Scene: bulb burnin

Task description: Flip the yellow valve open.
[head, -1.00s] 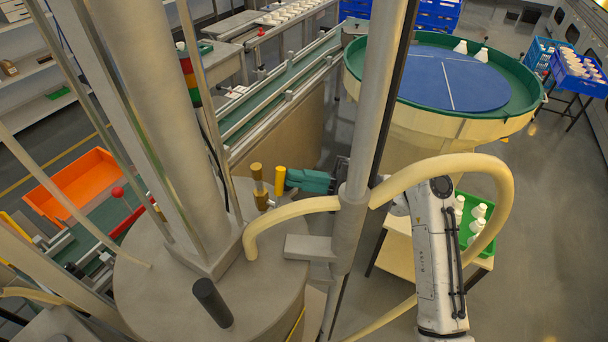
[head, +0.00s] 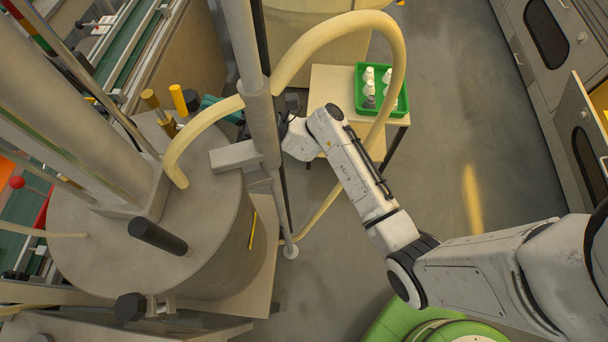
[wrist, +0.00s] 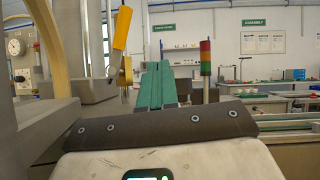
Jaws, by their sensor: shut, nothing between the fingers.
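The yellow valve handle (head: 178,100) stands up at the far edge of the round grey tank top. In the wrist view the same yellow handle (wrist: 122,28) points up, slightly tilted, above a brass valve body (wrist: 125,72). My gripper (head: 206,101) has teal fingers and is just right of the handle in the head view, partly hidden by a cream hose. In the wrist view my gripper (wrist: 161,66) is shut and empty, to the right of and below the handle. Whether the fingers touch the valve cannot be told.
The cream hose (head: 335,27) loops over my forearm area. A grey vertical pipe (head: 250,62) stands between the tank and my arm. A dark cylindrical knob (head: 158,237) sticks up from the tank top (head: 95,220). A green crate (head: 366,103) of white bottles sits on a small table.

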